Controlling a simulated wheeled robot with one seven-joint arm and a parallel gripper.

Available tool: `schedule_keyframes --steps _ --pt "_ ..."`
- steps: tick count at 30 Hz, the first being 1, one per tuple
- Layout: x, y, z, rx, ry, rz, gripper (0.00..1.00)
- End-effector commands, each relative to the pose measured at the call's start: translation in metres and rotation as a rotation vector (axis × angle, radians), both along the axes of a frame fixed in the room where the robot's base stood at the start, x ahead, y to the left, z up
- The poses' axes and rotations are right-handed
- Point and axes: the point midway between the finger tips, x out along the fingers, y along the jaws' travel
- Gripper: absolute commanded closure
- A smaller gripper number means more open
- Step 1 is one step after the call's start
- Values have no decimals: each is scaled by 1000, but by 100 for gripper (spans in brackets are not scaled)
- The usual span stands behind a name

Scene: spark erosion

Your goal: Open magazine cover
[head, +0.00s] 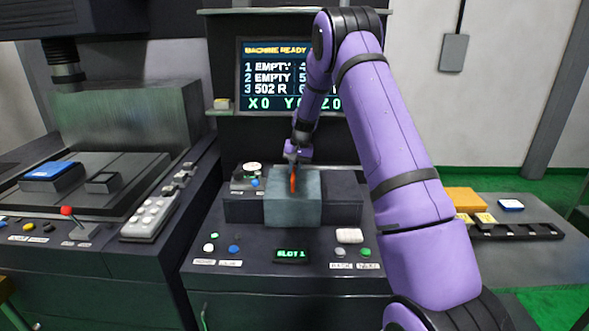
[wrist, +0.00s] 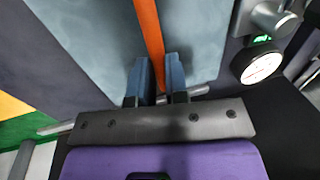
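The magazine cover (head: 292,208) is a pale blue-grey block over the middle of a dark magazine on the console. It appears closed. An upright orange handle (head: 293,180) stands on it. In the wrist view the orange handle (wrist: 150,35) runs down between the two blue fingers of my gripper (wrist: 158,78), with the cover's pale surface (wrist: 85,40) behind. The fingers are close together, one on each side of the handle, with no clear gap. In the head view my gripper (head: 293,160) is at the handle from behind, its fingertips partly hidden.
A screen (head: 270,75) reading "MACHINE READY" stands behind. A round gauge (wrist: 262,65) is close to my gripper. A dark rack (head: 515,231) is on the right table. My arm crosses the right of the console.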

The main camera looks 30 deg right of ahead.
Motion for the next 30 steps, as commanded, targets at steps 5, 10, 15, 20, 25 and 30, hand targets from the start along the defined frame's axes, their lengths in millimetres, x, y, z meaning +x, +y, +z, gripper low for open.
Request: schedule_keyframes --steps 5,10,15,20,25,30 --pt "0 0 0 0 0 0 100" --pt "-4 -5 0 0 0 -1 100" --pt "-19 -28 0 0 1 -4 100" --pt "-42 -62 0 0 2 -7 100" --pt "-65 -96 0 0 2 -6 100" --pt "-82 -121 0 0 0 -3 100"
